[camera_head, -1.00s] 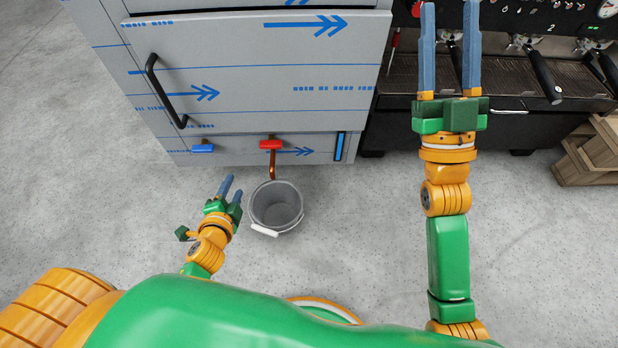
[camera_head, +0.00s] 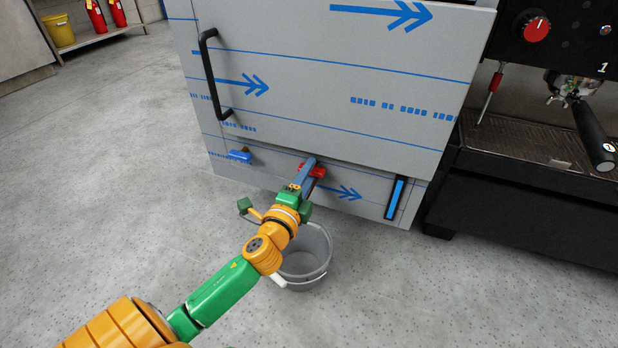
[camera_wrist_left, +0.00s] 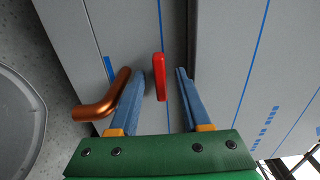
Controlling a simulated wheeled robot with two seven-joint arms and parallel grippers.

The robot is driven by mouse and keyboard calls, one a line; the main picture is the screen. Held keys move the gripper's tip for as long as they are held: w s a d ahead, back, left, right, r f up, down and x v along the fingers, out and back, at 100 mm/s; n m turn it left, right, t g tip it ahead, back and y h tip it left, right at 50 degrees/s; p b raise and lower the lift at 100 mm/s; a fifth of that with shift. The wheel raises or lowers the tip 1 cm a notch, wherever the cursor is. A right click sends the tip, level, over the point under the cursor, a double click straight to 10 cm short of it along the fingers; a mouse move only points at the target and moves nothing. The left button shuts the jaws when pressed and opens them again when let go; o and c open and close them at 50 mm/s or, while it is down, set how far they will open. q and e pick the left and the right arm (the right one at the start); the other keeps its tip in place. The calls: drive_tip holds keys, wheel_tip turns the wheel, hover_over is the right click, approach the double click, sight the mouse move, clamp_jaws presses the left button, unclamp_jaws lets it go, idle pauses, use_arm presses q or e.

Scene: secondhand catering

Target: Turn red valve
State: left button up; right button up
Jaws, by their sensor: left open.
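The red valve (camera_head: 318,172) is a small red handle low on the front of the grey cabinet; my left gripper partly covers it in the head view. In the left wrist view the red valve (camera_wrist_left: 159,76) stands between the two blue fingers, with gaps on both sides. My left gripper (camera_head: 306,172) is open; it also shows in the left wrist view (camera_wrist_left: 158,88). A copper spout (camera_wrist_left: 102,98) lies just left of the fingers there. My right gripper is out of view.
A grey bucket (camera_head: 318,262) stands on the floor below the valve, partly behind my left arm. A coffee machine (camera_head: 540,135) stands at the right. Floor at the left is clear.

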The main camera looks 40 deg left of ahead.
use_arm(q)
clamp_jaws()
